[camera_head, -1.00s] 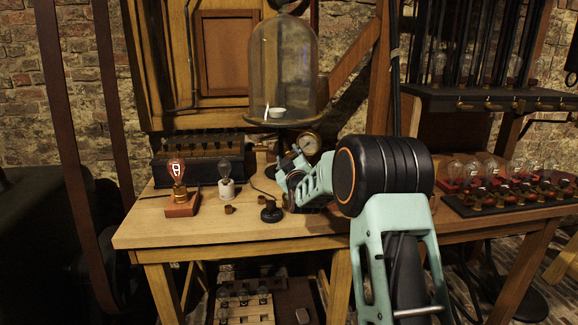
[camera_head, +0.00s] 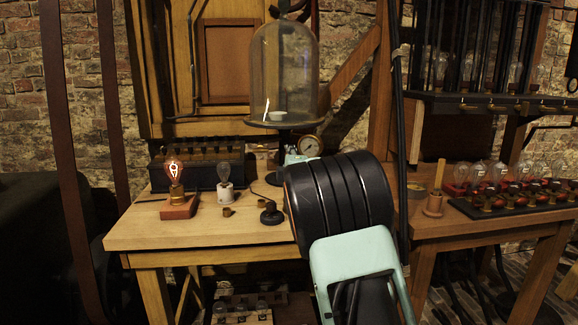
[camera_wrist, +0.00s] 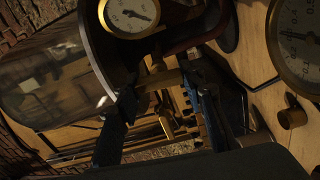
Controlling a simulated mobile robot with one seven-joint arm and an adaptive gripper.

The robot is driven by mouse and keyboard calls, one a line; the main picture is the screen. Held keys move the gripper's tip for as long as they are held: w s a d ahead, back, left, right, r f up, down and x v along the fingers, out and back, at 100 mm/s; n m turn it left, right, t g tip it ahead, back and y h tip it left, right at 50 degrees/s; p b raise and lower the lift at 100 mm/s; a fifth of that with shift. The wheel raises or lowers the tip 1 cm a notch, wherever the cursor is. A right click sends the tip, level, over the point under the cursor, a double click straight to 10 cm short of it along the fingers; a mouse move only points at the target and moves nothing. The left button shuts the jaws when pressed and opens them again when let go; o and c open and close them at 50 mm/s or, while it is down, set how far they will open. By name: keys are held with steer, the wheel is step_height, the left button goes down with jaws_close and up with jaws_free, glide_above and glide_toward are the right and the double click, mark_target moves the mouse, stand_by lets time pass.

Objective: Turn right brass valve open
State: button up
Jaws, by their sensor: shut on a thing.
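In the wrist view, my gripper (camera_wrist: 160,86) has a dark finger on either side of a brass valve handle (camera_wrist: 157,80) and is shut on it. A thin brass stem runs downward in the picture from near the handle. The fingers hide the handle's ends, and I cannot tell how far the valve is turned. In the head view, my black arm joint hides the gripper and valve. The glass bell jar (camera_head: 284,75) stands upright on its plate above that area, and a round gauge (camera_head: 309,145) shows beside the joint.
A lit bulb on a red base (camera_head: 177,205), a small bulb on a white base (camera_head: 223,188) and a black knob-shaped piece (camera_head: 270,213) stand on the wooden table (camera_head: 140,233). A rack of several bulbs (camera_head: 515,195) is at right. The table's front left is clear.

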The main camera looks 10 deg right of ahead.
steer(key=shift+n+b, duration=0.35)
steer(key=shift+n, duration=0.25)
steer(key=o, duration=1.2)
steer(key=s, duration=1.2)
steer(key=shift+d+r, duration=0.1)
